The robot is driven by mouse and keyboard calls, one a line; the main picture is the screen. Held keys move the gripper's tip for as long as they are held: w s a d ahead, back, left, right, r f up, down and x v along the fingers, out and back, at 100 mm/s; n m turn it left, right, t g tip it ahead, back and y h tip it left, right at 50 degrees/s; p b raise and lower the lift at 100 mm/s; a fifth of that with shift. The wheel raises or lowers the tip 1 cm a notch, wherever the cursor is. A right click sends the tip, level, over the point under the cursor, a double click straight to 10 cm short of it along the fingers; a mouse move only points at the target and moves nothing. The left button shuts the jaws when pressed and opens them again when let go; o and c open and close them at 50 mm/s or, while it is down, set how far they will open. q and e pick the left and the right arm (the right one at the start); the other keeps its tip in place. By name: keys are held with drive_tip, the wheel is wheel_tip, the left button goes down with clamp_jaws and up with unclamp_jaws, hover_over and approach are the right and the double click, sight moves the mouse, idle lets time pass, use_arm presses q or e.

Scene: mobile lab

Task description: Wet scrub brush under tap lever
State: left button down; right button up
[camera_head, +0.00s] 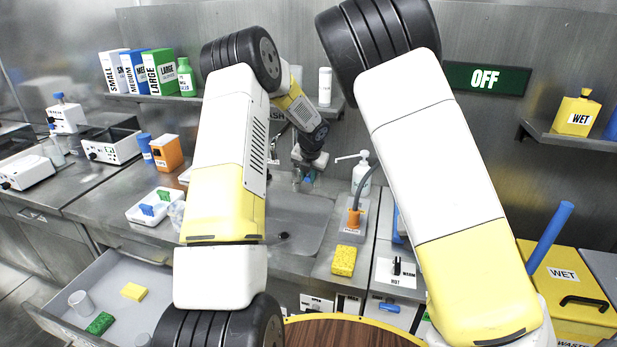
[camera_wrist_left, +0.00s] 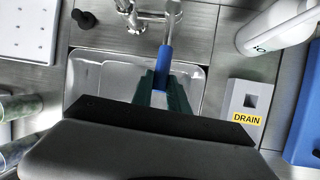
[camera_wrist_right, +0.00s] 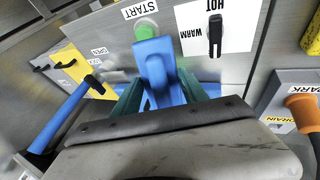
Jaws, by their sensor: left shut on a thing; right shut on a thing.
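My left gripper (camera_head: 308,178) is over the sink (camera_head: 298,232). In the left wrist view its green fingers (camera_wrist_left: 163,88) are shut on a blue grip (camera_wrist_left: 164,60), which lines up with a chrome rod beside the tap (camera_wrist_left: 138,16). This looks like the tap lever. My right gripper (camera_wrist_right: 160,88) shows in its wrist view, shut on a blue piece (camera_wrist_right: 153,60) in front of the green START button (camera_wrist_right: 145,29). I cannot tell if this piece is the scrub brush. The right gripper is hidden in the head view.
A yellow sponge (camera_head: 344,261) and a white bottle (camera_head: 361,172) stand right of the sink. An open drawer (camera_head: 75,290) juts out at lower left. A wall sign (camera_head: 485,78) reads OFF.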

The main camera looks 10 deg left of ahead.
use_arm(q)
drive_tip(key=shift+d+n+y, duration=0.3)
drive_tip(key=shift+d+n, duration=0.6)
drive_tip(key=shift+d, duration=0.05)
drive_tip(key=c, duration=1.3)
unclamp_jaws()
drive_tip(key=shift+r, duration=0.1)
drive_tip(key=v, duration=1.1)
drive_tip(key=shift+r, duration=0.4)
drive_tip(key=shift+s+d+r, duration=0.1)
drive_tip(key=shift+d, duration=0.05)
